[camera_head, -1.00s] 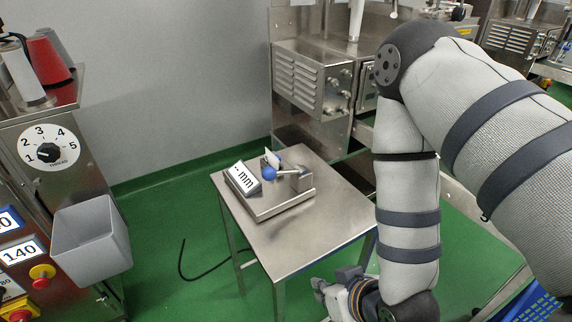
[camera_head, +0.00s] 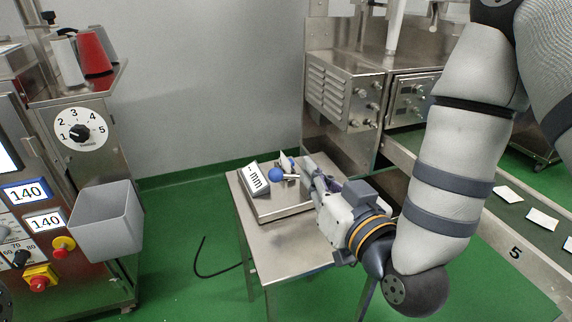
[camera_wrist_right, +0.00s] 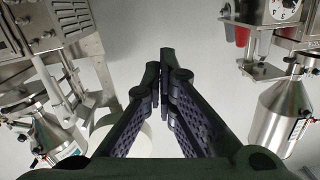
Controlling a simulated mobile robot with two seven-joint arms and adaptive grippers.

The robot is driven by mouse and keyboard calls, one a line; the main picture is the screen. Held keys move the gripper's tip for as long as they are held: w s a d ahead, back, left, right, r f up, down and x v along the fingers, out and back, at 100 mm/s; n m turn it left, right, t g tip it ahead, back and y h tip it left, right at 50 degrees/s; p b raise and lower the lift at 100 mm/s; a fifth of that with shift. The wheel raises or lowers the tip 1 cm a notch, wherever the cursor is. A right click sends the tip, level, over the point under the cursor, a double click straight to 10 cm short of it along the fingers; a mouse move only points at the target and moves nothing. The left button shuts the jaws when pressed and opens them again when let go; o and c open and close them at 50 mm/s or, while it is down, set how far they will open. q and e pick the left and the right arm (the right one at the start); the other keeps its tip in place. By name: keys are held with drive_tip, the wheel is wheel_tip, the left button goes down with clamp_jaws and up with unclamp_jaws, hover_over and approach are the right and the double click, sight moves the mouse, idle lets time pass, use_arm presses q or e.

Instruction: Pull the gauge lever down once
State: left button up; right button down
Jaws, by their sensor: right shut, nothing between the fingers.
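The gauge stands on a small steel table (camera_head: 290,246). Its angled white display (camera_head: 254,178) reads "-- mm". The gauge lever ends in a blue ball knob (camera_head: 275,175), beside the display and above the steel base plate (camera_head: 283,212). My right gripper (camera_head: 307,170) is at the right side of the gauge, its fingers hiding part of the post and lever. It looks apart from the blue knob; contact with the lever cannot be told. In the wrist view the fingers (camera_wrist_right: 163,88) are together and empty, and the gauge is not seen. My left gripper is not in view.
A machine with a numbered dial (camera_head: 82,131) and a grey bin (camera_head: 105,220) stands at the left. A steel cabinet (camera_head: 345,92) is behind the table. A conveyor (camera_head: 487,205) with white packets runs at the right. A black cable lies on the green floor.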

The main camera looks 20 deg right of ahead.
hover_over(286, 174)
drive_tip(key=s, duration=0.5)
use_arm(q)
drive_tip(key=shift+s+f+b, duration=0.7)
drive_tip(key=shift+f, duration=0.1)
use_arm(e)
drive_tip(key=f, duration=0.1)
drive_tip(key=w+f, duration=0.1)
drive_tip(key=f, duration=0.1)
drive_tip(key=w+a+f, duration=0.1)
drive_tip(key=shift+w+f, duration=0.15)
drive_tip(key=shift+f, duration=0.1)
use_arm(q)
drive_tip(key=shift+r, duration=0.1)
use_arm(e)
drive_tip(key=shift+a, duration=0.1)
